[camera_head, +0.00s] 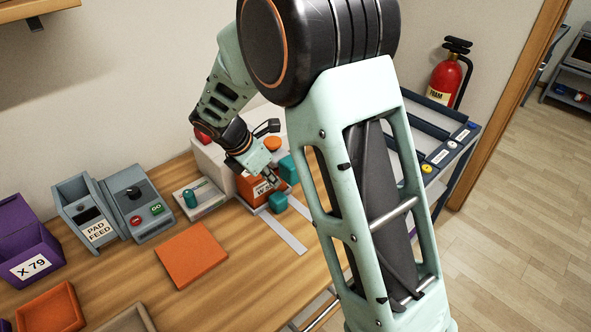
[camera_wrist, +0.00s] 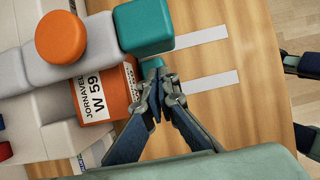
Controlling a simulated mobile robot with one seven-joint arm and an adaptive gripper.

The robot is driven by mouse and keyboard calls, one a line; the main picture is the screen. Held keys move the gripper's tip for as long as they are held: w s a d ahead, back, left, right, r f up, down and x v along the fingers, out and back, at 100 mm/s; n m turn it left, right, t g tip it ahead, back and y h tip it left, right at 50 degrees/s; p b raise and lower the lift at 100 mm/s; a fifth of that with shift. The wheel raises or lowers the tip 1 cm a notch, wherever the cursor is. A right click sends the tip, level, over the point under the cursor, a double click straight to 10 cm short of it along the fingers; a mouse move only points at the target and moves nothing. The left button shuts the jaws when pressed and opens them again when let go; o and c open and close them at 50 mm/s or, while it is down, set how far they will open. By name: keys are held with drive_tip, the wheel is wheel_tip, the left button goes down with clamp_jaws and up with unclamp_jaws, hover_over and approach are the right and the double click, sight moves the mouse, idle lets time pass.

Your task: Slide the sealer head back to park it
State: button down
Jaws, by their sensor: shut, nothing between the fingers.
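A pale grey machine (camera_head: 213,157) stands against the wall at the back of the table; I take it to be the sealer, but cannot tell which part is its head. Its round orange knob (camera_wrist: 61,37) sits on a grey arm, with a teal block (camera_wrist: 145,25) at the arm's end. An orange box (camera_wrist: 122,88) labelled W 59 is beside the arm. A second teal block (camera_head: 278,202) is at the box's front, partly hidden by my fingers in the wrist view. My gripper (camera_wrist: 162,92) is shut and empty, just beside the box and teal blocks; contact is unclear.
Two grey strips (camera_head: 285,236) run forward along the table. An orange mat (camera_head: 191,255), a pad feed box (camera_head: 85,208), a control box (camera_head: 143,207) and a purple bin (camera_head: 27,252) lie left. A blue cart (camera_head: 447,150) stands right.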

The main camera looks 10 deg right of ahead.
idle(0.5)
drive_tip(key=shift+w+d+p, duration=2.3)
drive_tip(key=shift+w+d, duration=1.75)
drive_tip(key=shift+d, duration=1.95)
drive_tip(key=d+p+v, duration=0.1)
drive_tip(key=p+v, duration=0.6)
drive_tip(key=v, duration=0.2)
drive_tip(key=shift+w+r, duration=0.3)
drive_tip(key=shift+r, duration=0.2)
drive_tip(key=shift+a, duration=0.15)
